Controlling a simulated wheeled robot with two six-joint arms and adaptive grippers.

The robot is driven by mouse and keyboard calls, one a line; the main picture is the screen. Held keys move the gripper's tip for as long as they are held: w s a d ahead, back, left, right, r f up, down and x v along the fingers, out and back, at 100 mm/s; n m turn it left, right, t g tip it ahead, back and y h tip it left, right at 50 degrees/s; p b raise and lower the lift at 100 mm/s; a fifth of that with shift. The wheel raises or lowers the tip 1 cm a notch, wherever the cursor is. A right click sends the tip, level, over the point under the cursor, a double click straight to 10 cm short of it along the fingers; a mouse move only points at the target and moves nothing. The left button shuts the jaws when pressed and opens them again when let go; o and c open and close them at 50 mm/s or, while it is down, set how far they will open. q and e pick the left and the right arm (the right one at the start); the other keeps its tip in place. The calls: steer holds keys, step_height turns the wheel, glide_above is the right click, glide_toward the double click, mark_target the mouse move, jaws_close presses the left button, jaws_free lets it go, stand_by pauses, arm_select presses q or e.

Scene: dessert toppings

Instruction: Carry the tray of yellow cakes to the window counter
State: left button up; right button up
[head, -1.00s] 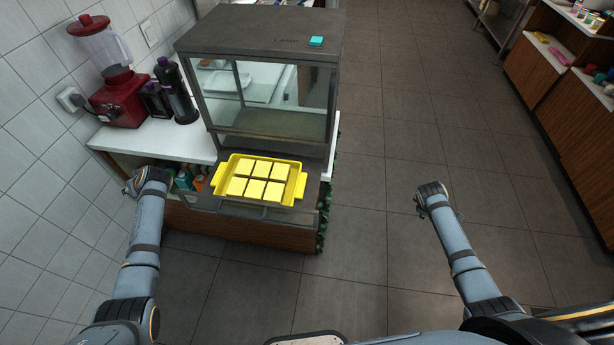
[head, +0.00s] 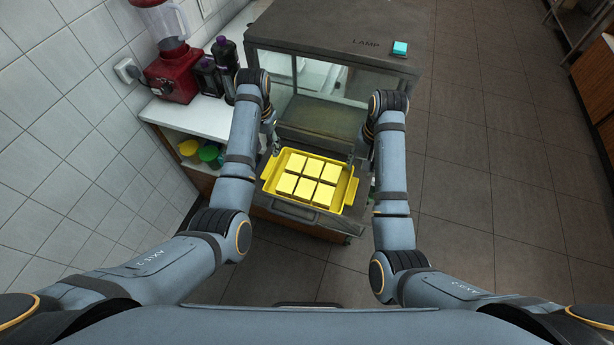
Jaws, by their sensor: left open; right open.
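The yellow tray (head: 350,194) holds several square yellow cakes (head: 309,181) in two rows. It rests on the pulled-out front shelf (head: 280,208) of the glass display case (head: 337,40). My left gripper (head: 268,143) is open just above and beyond the tray's left handle, pointing down. My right gripper (head: 362,155) is open near the tray's right handle, also pointing down. Both fingertips are partly hidden by my wrists, and neither visibly holds the tray. I cannot tell which counter is the window counter.
A white counter (head: 200,117) left of the case carries a red blender (head: 170,72) and dark bottles (head: 226,60). A tiled wall (head: 80,120) stands close on the left. Open floor (head: 480,180) lies to the right, with wooden cabinets (head: 597,85) at the far right.

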mark_target(270, 166)
arm_select(q)
steer(key=shift+s, duration=0.1)
arm_select(e)
steer(key=shift+s, duration=0.1)
arm_select(q)
steer(key=shift+s+f, duration=0.1)
steer(key=shift+f, duration=0.05)
arm_select(e)
steer(key=shift+d+f, duration=0.1)
steer(key=shift+f, duration=0.1)
arm_select(q)
step_height(270, 166, down, 10)
steer(key=shift+f, duration=0.1)
arm_select(e)
steer(key=f, duration=1)
steer(key=shift+a, duration=0.4)
arm_select(q)
jaws_close()
arm_select(e)
jaws_close()
